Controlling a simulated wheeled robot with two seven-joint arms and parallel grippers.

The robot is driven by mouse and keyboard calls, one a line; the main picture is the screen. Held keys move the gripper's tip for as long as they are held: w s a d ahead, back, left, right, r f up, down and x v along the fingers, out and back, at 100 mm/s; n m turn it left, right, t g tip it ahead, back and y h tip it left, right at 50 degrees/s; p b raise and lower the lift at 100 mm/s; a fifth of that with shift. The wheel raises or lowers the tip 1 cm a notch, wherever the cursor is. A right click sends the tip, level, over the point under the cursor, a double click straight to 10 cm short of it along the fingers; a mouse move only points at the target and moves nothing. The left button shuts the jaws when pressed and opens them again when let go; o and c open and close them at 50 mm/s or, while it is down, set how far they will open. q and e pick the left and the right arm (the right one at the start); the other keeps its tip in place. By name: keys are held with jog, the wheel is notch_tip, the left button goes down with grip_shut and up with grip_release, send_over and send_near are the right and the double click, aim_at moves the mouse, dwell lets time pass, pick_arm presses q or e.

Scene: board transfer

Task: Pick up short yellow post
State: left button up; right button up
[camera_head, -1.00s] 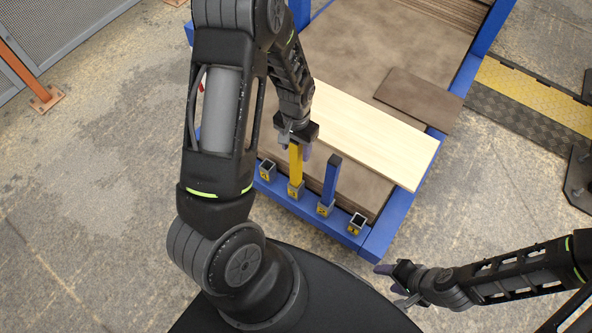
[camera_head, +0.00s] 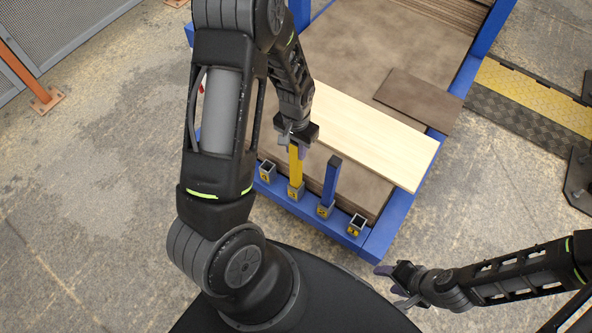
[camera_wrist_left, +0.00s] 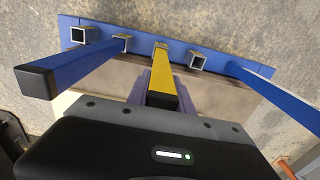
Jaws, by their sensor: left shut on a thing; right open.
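The short yellow post (camera_head: 296,168) stands upright in a socket on the blue front rail of the cart. It also shows in the left wrist view (camera_wrist_left: 161,78), rising from its socket toward the camera. My left gripper (camera_head: 297,145) is shut on the upper end of the yellow post, coming from above. Its fingers (camera_wrist_left: 160,98) show around the post in the left wrist view. My right gripper (camera_head: 392,283) is open and empty at the lower right, away from the cart.
A blue post (camera_head: 331,180) stands right of the yellow one. Empty sockets (camera_head: 357,222) and (camera_head: 266,169) sit at either side on the blue rail. A light wooden board (camera_head: 370,135) lies behind, with a brown board (camera_head: 418,100) at its right.

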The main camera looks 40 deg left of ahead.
pick_arm(q)
grip_shut()
dwell(0.8)
